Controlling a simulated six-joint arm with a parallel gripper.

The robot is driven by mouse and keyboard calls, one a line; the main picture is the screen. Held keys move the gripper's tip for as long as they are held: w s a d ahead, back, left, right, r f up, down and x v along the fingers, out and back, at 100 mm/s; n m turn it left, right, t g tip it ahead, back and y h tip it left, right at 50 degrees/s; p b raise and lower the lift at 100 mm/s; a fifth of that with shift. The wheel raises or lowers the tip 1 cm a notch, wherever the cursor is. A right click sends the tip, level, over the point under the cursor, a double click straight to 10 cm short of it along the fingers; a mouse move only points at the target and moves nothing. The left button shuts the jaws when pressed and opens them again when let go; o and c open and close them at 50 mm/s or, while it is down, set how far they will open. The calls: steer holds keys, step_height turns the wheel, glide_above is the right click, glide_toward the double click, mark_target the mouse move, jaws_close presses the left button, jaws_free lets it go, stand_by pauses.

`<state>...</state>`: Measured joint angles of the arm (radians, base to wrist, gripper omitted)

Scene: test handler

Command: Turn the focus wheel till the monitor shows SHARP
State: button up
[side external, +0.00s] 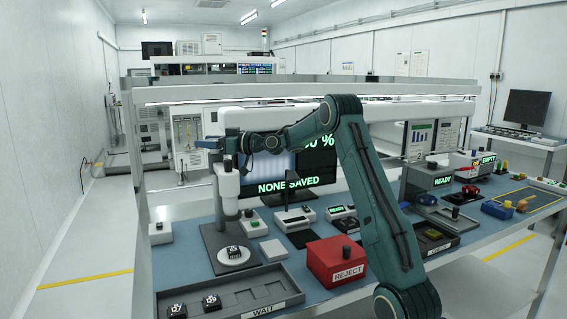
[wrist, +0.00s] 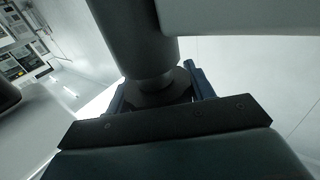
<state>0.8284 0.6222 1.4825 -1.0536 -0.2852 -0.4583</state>
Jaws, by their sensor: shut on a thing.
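The microscope (side external: 229,188) stands at the left of the bench, with a chip (side external: 233,251) on its round white stage. My gripper (side external: 222,145) is at the top of the microscope. In the wrist view my gripper's blue fingers (wrist: 158,92) are shut on either side of a dark round part (wrist: 172,84), which looks like the focus wheel, below a grey cylinder (wrist: 135,38). The wheel is mostly hidden in the side view. The monitor (side external: 300,170) behind shows a blurred pale picture, "NONE SAVED" and a percentage partly covered by my arm. I cannot read SHARP on it.
A grey tray (side external: 235,288) marked WAIT holds two chips in front. A red REJECT box (side external: 335,262) stands right of the microscope. My arm crosses above the middle of the bench.

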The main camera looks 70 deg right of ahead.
steer(key=shift+a+n+g+y, duration=0.15)
steer(key=shift+n+g+y, duration=0.3)
steer(key=shift+n+y, duration=0.7)
steer(key=shift+a+n+g+y, duration=0.1)
steer(key=shift+n+g+y, duration=0.45)
steer(key=shift+y, duration=1)
steer(key=shift+s+n+y, duration=0.1)
steer(key=shift+n+y, duration=0.3)
steer(key=o, duration=1)
steer(key=shift+m+t+h, duration=0.7)
steer(key=shift+m+h, duration=0.6)
steer(key=shift+h, duration=0.6)
